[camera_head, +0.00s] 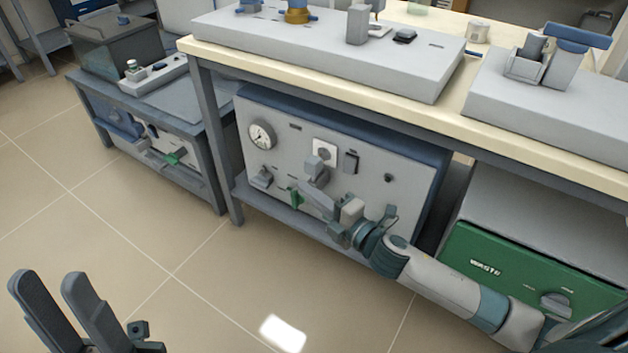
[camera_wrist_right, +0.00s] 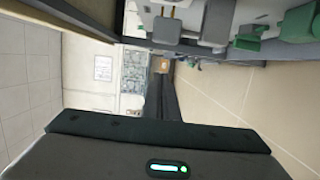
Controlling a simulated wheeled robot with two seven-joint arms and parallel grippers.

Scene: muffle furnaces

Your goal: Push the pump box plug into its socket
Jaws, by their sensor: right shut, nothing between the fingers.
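The pump box (camera_head: 375,185) stands on the shelf under the pale-topped bench, its light front panel facing me. A white socket plate (camera_head: 325,149) is on that panel. A grey plug (camera_head: 317,168) sits at the plate's lower part; I cannot tell how deep it is in. My left gripper (camera_head: 46,277) is open and empty above the floor at the lower left.
The panel also carries a round gauge (camera_head: 261,134), a black switch (camera_head: 351,162) and a green handle (camera_head: 295,197) near my right gripper. A green waste box (camera_head: 520,265) stands to the right, beyond my right arm. The floor at the left is clear.

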